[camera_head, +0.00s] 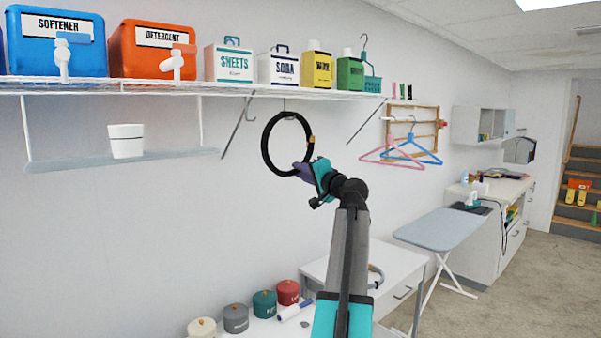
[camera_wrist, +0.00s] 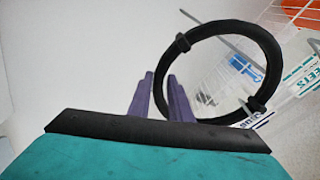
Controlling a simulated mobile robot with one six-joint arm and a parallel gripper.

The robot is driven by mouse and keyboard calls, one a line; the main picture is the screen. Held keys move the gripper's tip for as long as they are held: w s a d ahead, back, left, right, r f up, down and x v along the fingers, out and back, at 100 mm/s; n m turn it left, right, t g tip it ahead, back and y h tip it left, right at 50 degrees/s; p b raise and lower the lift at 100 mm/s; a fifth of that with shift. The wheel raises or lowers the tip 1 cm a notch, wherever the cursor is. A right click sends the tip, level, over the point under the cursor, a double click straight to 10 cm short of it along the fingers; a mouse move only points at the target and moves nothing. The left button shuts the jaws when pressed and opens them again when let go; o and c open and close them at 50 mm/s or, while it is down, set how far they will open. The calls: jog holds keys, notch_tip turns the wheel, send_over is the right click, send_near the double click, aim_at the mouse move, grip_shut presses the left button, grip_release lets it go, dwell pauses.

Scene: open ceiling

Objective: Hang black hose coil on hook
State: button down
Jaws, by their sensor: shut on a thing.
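The black hose coil (camera_head: 264,150) is a ring held upright below the wire shelf in the head view. My gripper (camera_head: 303,168) has purple fingers shut on the coil's lower right edge. A small grey hook-like piece (camera_head: 285,103) shows at the coil's top, under the shelf; I cannot tell whether the coil touches it. In the wrist view the coil (camera_wrist: 272,60) stands beyond and right of my gripper (camera_wrist: 163,80). A grey rod (camera_wrist: 188,16) shows by its upper left.
The wire shelf (camera_head: 190,87) above carries several boxes and dispensers. Angled brackets (camera_head: 238,125) flank the coil. A lower shelf (camera_head: 75,161) holds a white cup. Pink and blue hangers (camera_head: 412,148) hang to the right. Several lidded jars (camera_head: 264,304) stand below.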

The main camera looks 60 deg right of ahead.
jog(key=shift+w+f, duration=0.1)
dwell(0.3)
jog(key=c, duration=1.5)
grip_release()
jog(key=shift+w+d, duration=0.1)
jog(key=shift+c, duration=0.2)
jog(key=r+b+v, duration=0.1)
jog(key=b+v, duration=0.2)
jog(key=v, duration=1.1)
jog(key=shift+f, duration=0.45)
jog(key=shift+w, duration=0.1)
